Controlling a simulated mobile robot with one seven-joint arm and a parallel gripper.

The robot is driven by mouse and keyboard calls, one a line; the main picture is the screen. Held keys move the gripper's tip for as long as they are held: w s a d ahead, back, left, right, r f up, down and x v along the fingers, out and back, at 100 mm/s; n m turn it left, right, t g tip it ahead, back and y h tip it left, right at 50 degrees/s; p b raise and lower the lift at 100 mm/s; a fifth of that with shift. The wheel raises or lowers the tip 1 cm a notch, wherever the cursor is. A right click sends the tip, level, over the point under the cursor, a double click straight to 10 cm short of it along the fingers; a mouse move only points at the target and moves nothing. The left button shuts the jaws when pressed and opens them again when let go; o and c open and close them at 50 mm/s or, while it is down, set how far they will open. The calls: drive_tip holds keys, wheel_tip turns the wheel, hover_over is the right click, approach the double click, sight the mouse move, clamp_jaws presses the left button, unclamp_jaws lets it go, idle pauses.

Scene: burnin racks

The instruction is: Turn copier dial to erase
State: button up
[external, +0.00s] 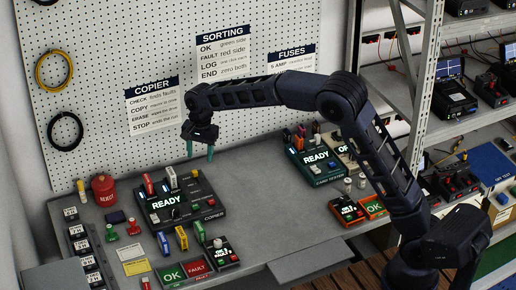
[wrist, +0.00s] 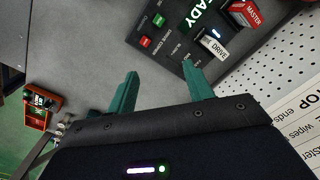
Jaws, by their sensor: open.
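The copier (external: 157,219) is a dark box on the grey bench with a lit READY display, coloured upright modules and small buttons. My gripper (external: 200,156) has teal fingers pointing down, apart and empty, above the copier's back right side. The fingers also show spread in the wrist view (wrist: 160,83).
The instruction sheet headed COPIER (external: 153,108) hangs on the pegboard behind. A second READY box (external: 318,172) stands to the right. A red container (external: 104,191) and several stamps stand at left. OK and FAULT trays (external: 187,272) lie in front. Bare bench lies right of the copier.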

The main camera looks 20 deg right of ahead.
hover_over(174, 209)
wheel_tip(174, 209, down, 8)
drive_tip(key=shift+m+h, duration=0.4)
wheel_tip(174, 209, down, 10)
drive_tip(key=shift+f, duration=0.2)
drive_tip(key=c, duration=1)
